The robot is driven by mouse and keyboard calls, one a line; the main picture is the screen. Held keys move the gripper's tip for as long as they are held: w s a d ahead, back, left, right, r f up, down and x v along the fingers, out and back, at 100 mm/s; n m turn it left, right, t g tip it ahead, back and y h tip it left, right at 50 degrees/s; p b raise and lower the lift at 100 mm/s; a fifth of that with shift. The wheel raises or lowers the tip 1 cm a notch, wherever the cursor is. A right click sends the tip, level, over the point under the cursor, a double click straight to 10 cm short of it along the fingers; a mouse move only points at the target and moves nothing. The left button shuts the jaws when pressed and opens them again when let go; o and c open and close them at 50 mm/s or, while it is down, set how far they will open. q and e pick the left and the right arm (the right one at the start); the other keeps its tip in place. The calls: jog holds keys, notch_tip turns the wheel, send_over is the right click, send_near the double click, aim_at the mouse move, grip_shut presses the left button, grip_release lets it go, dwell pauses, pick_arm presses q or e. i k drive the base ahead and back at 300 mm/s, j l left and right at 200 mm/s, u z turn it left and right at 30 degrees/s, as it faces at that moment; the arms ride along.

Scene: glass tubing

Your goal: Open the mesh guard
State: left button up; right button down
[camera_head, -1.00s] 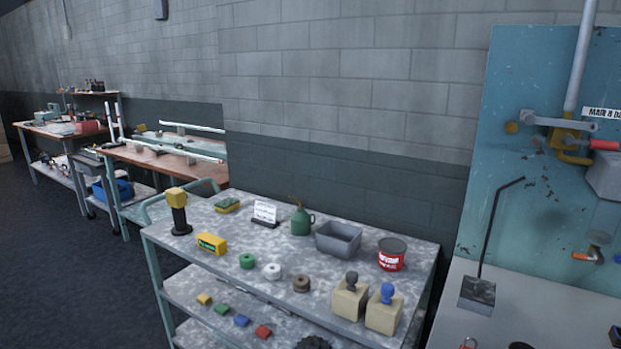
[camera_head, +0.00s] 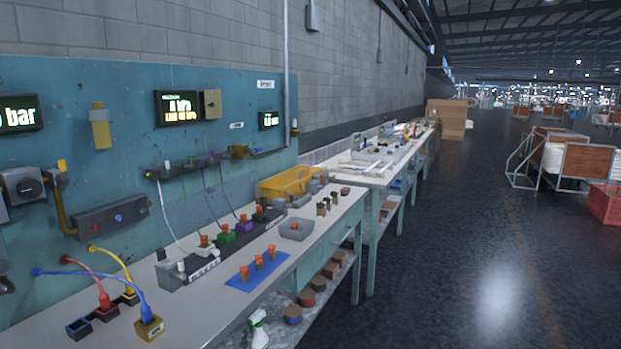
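I do not see a mesh guard in the head view. Neither of my grippers shows in it. The view takes in a teal wall panel (camera_head: 60,130) with gauges and fittings, above a long grey workbench (camera_head: 200,305). A grey box with two round buttons (camera_head: 112,215) is fixed lower on the panel, beside a yellow pipe (camera_head: 62,208).
Coloured hoses with plugs (camera_head: 103,298), a blue mat (camera_head: 250,272) with orange-topped pieces, a grey tray (camera_head: 296,229) and a yellow bin (camera_head: 287,183) are on the bench. A spray bottle (camera_head: 259,332) is on the lower shelf. The dark floor (camera_head: 450,270) is open at right; carts (camera_head: 575,165) stand beyond.

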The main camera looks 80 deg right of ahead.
aim_at(289, 179)
jog(key=z, duration=2.6)
jog(key=i+l+u, duration=0.15)
jog(key=u, duration=0.2)
jog(key=i+l+u, duration=0.15)
jog(key=l+u, duration=0.2)
jog(key=i+l+u, duration=0.1)
jog(key=l, duration=0.45)
jog(key=i+l+u, duration=0.1)
jog(key=l, duration=0.4)
jog(key=i+l, duration=0.2)
jog(key=l, duration=0.35)
jog(key=i+l+u, duration=0.15)
jog(key=l, duration=0.4)
jog(key=l+u, duration=0.1)
jog(key=l, duration=0.45)
